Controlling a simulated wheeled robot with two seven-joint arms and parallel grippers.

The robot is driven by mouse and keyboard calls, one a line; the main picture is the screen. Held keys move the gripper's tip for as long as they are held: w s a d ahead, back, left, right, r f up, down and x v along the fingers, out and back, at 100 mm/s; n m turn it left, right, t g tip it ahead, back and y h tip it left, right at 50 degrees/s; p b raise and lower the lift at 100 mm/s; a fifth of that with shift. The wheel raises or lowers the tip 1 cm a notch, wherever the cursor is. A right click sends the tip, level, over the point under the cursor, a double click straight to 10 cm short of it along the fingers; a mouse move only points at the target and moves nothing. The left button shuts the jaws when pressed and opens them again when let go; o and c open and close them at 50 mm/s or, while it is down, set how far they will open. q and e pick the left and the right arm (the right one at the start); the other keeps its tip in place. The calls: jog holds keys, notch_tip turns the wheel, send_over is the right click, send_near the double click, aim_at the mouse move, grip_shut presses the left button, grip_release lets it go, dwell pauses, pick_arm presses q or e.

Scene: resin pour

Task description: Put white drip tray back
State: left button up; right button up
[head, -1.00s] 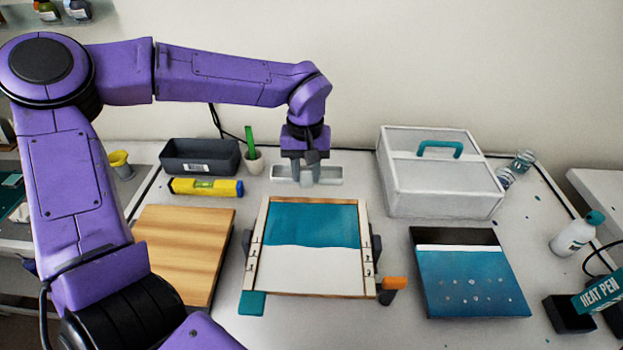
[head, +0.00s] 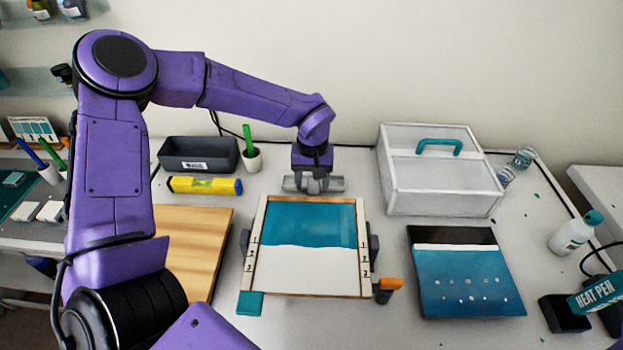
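The white drip tray (head: 334,184) is a narrow, pale piece behind the framed panel, looking greyish here. My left gripper (head: 314,185) points down at the tray's middle, its fingers shut on it and partly hiding it. The tray is low, near the back of the table; I cannot tell if it touches the surface. My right gripper is not in view.
A framed teal and white panel (head: 305,268) stands just in front. A white lidded box (head: 440,185) is to the right. A dark bin (head: 198,155), yellow level (head: 205,186) and small cup (head: 251,159) are to the left. A wooden board (head: 196,240) and dark blue panel (head: 465,280) flank the frame.

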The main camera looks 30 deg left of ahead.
pick_arm(q)
jog(key=shift+w+r, duration=0.15)
jog(key=shift+r, duration=0.2)
notch_tip(320, 180, up, 11)
jog(key=b, duration=0.1)
jog(key=shift+r+b, duration=0.2)
jog(key=shift+b, duration=0.1)
